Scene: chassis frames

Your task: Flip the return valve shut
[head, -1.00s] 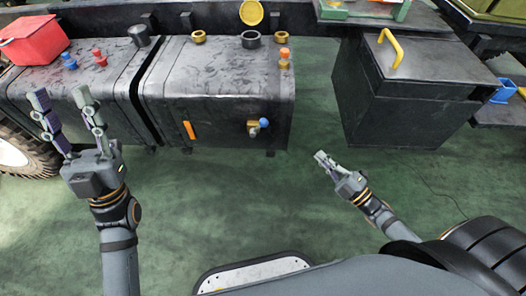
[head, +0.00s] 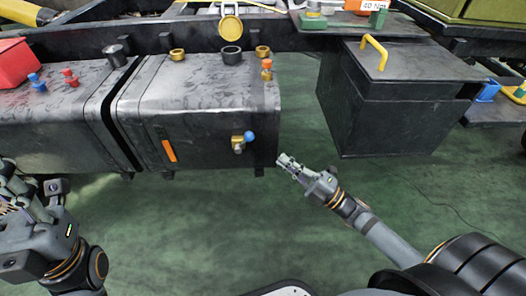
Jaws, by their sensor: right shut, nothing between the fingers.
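A small brass valve (head: 238,145) with a blue-tipped handle (head: 249,136) sits on the front face of the dark tank (head: 205,115), near its right end. No label shows which valve is the return valve. A brass fitting with an orange-red top (head: 267,68) stands on the tank's upper right corner. My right gripper (head: 284,160) is shut and empty, to the right of the blue-tipped valve and slightly lower in the picture, apart from it. My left gripper (head: 14,190) is at the left edge, partly cut off, and its opening cannot be made out.
An orange strip (head: 168,151) is on the tank front. Blue (head: 37,82) and red (head: 70,77) fittings stand on the left tank. A black box (head: 385,110) with a yellow handle is to the right. Green floor between and below is clear.

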